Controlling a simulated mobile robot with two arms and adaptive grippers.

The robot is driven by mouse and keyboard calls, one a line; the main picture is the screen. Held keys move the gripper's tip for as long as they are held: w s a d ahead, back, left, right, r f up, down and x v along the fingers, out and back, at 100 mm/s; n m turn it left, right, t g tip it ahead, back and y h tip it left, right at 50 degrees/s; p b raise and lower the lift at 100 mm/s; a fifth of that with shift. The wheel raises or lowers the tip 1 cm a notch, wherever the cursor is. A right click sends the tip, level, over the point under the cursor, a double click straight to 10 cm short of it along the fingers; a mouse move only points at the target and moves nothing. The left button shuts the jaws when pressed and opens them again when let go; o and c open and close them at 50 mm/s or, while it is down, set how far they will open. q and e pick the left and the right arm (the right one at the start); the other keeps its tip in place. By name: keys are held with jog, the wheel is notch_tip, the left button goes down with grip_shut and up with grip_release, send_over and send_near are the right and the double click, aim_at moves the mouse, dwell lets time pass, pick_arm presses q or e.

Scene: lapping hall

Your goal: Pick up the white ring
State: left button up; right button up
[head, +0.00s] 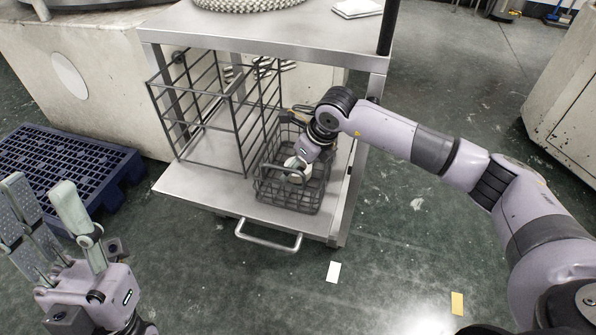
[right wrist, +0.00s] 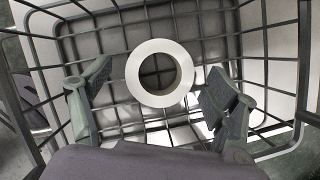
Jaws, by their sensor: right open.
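The white ring (right wrist: 160,99) lies flat on the wire bottom of a small grey wire basket (right wrist: 280,25), its hole facing the right wrist camera. My right gripper (right wrist: 158,76) is open, with one finger on each side of the ring and a visible gap on both sides. In the head view my right gripper (head: 299,165) reaches down into the basket (head: 290,197), and its wrist hides part of the inside. My left gripper (head: 45,205) is open and empty at the lower left, away from the basket.
The basket stands on the lower shelf (head: 205,190) of a steel cart, beside a taller wire rack (head: 190,150). The cart's top shelf (head: 290,32) overhangs behind. A blue pallet (head: 110,165) lies at left. The floor at front right is mostly clear.

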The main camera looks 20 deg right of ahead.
jog(key=shift+f, duration=0.15)
jog(key=c, duration=1.3)
jog(key=shift+w, duration=0.1)
jog(key=shift+c, duration=0.6)
jog(key=shift+r, duration=0.2)
